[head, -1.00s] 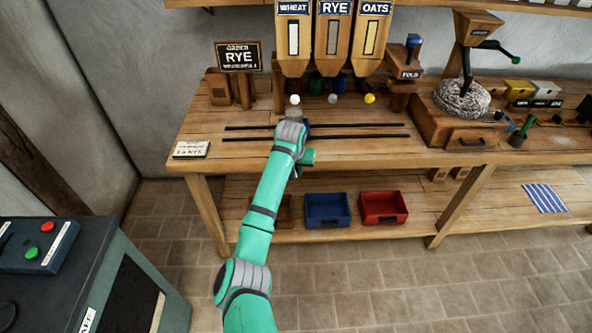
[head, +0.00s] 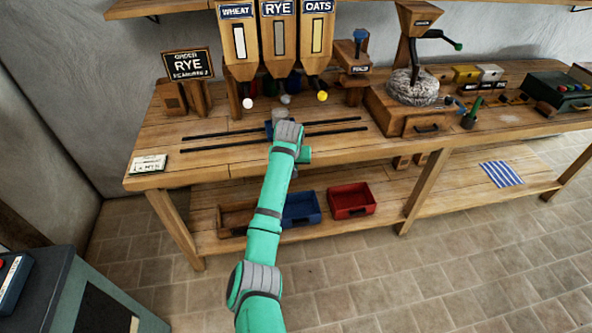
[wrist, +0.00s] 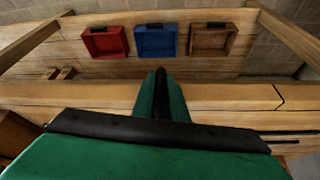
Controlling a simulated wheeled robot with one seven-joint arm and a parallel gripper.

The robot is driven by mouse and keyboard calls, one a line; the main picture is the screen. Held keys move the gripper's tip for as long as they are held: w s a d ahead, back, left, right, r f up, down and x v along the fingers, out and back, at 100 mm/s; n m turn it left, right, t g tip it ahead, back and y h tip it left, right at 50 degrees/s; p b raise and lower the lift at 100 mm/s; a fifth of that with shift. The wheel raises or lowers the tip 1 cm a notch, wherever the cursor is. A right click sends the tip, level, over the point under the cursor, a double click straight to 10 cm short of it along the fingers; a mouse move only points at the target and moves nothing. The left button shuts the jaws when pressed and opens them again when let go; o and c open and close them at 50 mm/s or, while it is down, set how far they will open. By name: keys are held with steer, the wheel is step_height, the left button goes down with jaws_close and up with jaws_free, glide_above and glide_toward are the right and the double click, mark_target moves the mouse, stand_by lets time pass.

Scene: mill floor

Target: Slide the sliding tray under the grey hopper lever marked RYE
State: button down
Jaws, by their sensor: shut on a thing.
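The grey knob of the RYE lever (head: 285,99) hangs under the middle hopper (head: 278,38), between a white knob and a yellow knob. The sliding tray (head: 268,127) shows only as a bit of blue beside my gripper, on two black rails. A grey cup (head: 279,114) stands at the tray, just in front of the grey knob and slightly left of it. My gripper (head: 286,128) is shut at the tray, and its wrist hides the fingertips and most of the tray. In the wrist view, green and black parts of my arm fill the lower half; the tray is not visible there.
The front rail (head: 215,146) runs free to both sides. The white WHEAT knob (head: 248,103) and yellow OATS knob (head: 322,96) flank the grey one. An order sign (head: 188,64) reads RYE. Blue (head: 300,208) and red (head: 351,200) bins sit on the lower shelf.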

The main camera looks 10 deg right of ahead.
steer(key=shift+d+r, duration=0.1)
steer(key=c, duration=1.8)
jaws_free()
steer(key=v, duration=1)
steer(key=shift+s+r, duration=0.25)
steer(key=shift+r, duration=0.05)
steer(key=shift+w, duration=0.1)
